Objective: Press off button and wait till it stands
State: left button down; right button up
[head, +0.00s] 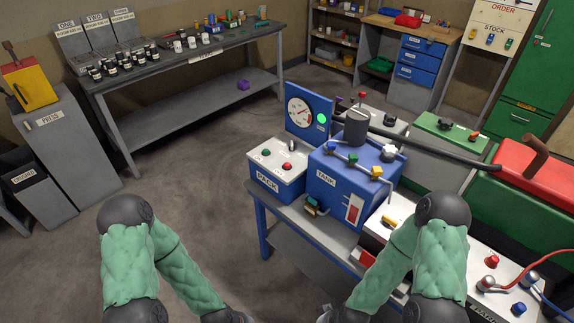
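A white-topped blue box labelled PACK (276,177) stands on the blue-framed bench. On its top are a green button (266,153), a red button (287,167) and a small lever switch (291,145). I cannot read which button is marked off. Behind it is a blue panel with a round dial gauge (299,112) and a lit green lamp (322,118). The blue TANK unit (335,185) stands to the right. My two green-sleeved arms come in at the bottom, with forearms pointing down and inward. Both grippers are below the picture edge. Neither arm touches the box.
A red-knobbed panel (480,255) with red and blue cables is at lower right. A long grey workbench (185,70) holds bottles and cups. A PRESS cabinet (65,150) is left. The floor between is clear.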

grip_shut()
dwell(1.3)
